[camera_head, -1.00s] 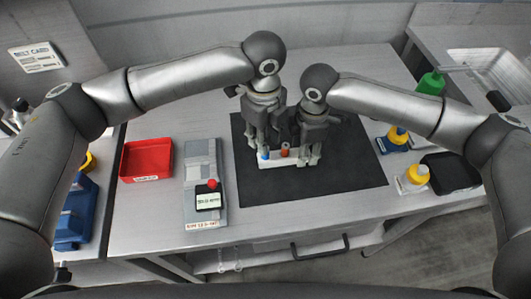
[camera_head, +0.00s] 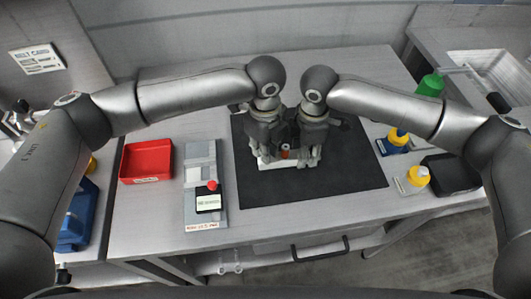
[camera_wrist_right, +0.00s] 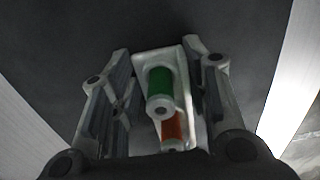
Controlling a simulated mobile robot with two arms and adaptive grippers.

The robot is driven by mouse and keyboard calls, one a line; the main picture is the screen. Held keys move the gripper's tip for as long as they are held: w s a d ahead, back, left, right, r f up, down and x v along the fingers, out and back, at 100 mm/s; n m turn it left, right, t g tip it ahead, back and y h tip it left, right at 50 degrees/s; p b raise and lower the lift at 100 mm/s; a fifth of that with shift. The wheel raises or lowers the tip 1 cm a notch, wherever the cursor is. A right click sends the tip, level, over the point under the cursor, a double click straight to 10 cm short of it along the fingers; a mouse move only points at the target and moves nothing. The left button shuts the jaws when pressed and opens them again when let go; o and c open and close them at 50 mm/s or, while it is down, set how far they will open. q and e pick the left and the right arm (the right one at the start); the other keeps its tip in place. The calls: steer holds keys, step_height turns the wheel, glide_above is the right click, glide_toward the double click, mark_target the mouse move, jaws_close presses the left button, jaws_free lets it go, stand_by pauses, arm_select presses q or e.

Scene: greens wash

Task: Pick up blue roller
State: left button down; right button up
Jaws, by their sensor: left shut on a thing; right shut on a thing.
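A white holder (camera_head: 264,163) stands on the dark mat, with an orange roller (camera_head: 285,154) showing between my two grippers. The right wrist view shows the holder (camera_wrist_right: 181,60) with a green roller (camera_wrist_right: 160,83) and the orange roller (camera_wrist_right: 172,130) in it. My right gripper (camera_head: 310,155) is shut on the holder, its fingers on both sides. My left gripper (camera_head: 267,150) is at the holder's left part, shut on the blue roller, which its fingers hide.
The dark mat (camera_head: 340,175) is clear around the holder. A red bin (camera_head: 147,162) and a grey device with a red knob (camera_head: 212,185) lie to the left.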

arm_select(q)
steer(key=shift+r, duration=0.1)
step_height(320, 180, up, 10)
steer(key=shift+f, duration=0.1)
stand_by(0.3)
arm_select(e)
steer(key=o, duration=1.1)
steer(key=shift+o, duration=0.2)
steer(key=shift+r, duration=0.15)
step_height(320, 180, up, 12)
steer(key=shift+f, duration=0.15)
